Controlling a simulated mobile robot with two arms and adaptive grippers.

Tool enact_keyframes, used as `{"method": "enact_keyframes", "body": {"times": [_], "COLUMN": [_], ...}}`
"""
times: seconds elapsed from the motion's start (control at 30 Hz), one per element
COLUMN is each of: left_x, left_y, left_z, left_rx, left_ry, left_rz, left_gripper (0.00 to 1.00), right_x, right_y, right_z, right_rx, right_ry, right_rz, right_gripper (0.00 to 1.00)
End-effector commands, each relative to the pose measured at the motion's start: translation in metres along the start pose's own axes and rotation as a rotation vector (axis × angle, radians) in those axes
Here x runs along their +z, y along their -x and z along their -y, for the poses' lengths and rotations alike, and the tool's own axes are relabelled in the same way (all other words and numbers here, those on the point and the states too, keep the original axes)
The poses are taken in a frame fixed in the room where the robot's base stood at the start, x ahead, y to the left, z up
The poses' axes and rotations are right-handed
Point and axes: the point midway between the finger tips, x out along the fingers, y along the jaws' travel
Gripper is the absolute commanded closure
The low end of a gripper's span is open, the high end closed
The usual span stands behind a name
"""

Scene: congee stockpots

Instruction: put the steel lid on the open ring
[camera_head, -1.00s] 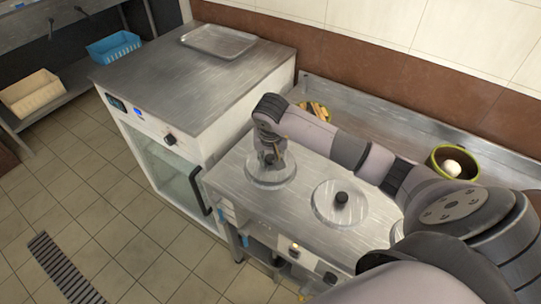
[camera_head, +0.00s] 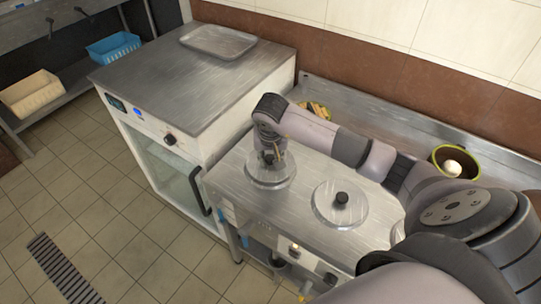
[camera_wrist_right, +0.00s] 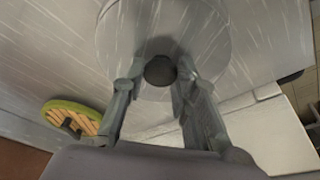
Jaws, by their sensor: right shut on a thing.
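A round steel lid (camera_head: 270,182) with a dark knob is at the left place on the steel counter top, under my right gripper (camera_head: 268,158). In the right wrist view, the fingers of my right gripper (camera_wrist_right: 154,95) stand on both sides of the dark knob (camera_wrist_right: 160,70), with the lid (camera_wrist_right: 215,38) beyond them. I cannot tell whether the lid rests on the counter or is slightly above it; any ring under it is hidden. A second steel lid (camera_head: 326,211) with a dark knob (camera_head: 342,198) lies to the right. My left gripper is not in view.
A white oven cabinet (camera_head: 165,90) with a grey tray (camera_head: 217,42) on top stands at the left. A green bowl (camera_head: 437,158) with a white item is at the back right.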

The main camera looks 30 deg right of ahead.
Motion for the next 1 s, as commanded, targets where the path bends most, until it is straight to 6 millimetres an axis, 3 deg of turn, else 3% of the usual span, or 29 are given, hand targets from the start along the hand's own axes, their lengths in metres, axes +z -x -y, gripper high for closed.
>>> {"method": "enact_keyframes", "body": {"times": [0.57, 0.6, 0.73, 1.0], "left_x": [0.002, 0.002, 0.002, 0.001], "left_y": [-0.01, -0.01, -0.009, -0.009], "left_z": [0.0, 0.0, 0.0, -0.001], "left_rx": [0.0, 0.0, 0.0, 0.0], "left_ry": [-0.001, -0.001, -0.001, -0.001], "left_rz": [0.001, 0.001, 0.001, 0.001], "left_gripper": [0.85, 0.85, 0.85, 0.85], "right_x": [0.003, 0.003, 0.003, 0.003], "right_y": [-0.011, -0.011, -0.011, -0.01], "right_z": [0.0, 0.0, 0.0, 0.0], "right_rx": [0.0, 0.0, 0.0, 0.0], "right_ry": [0.0, 0.0, 0.0, 0.0], "right_rz": [-0.001, -0.001, -0.001, 0.0], "right_gripper": [1.0, 0.72, 0.64, 0.64]}}
